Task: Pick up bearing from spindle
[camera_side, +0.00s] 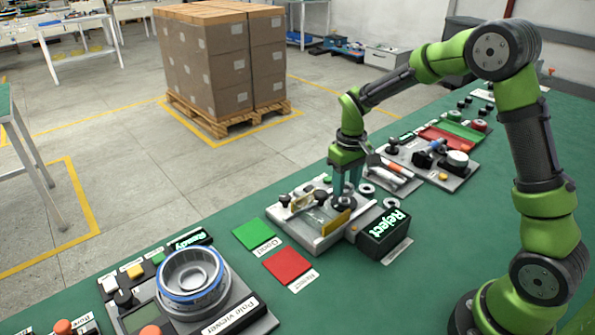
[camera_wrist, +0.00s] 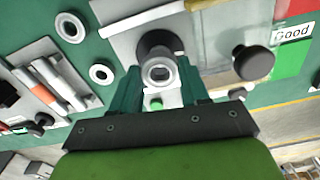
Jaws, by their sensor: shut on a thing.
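My gripper (camera_side: 345,188) points down over the grey fixture plate (camera_side: 305,232) on the green bench. In the wrist view its two teal fingers (camera_wrist: 160,76) are shut on the bearing (camera_wrist: 159,73), a small light metal ring with a dark centre. The bearing lines up with a dark round part, apparently the spindle (camera_wrist: 158,42). I cannot tell whether the bearing still sits on the spindle or is clear of it. In the side view the fingers hide the bearing, and the dark round base (camera_side: 343,204) shows beneath them.
Loose metal rings (camera_wrist: 71,27) lie on the bench beside the fixture. A black Reject box (camera_side: 383,233) stands close to the right. Green (camera_side: 254,233) and red (camera_side: 288,266) pads lie to the left. A dark knob (camera_wrist: 252,62) rises from the fixture.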

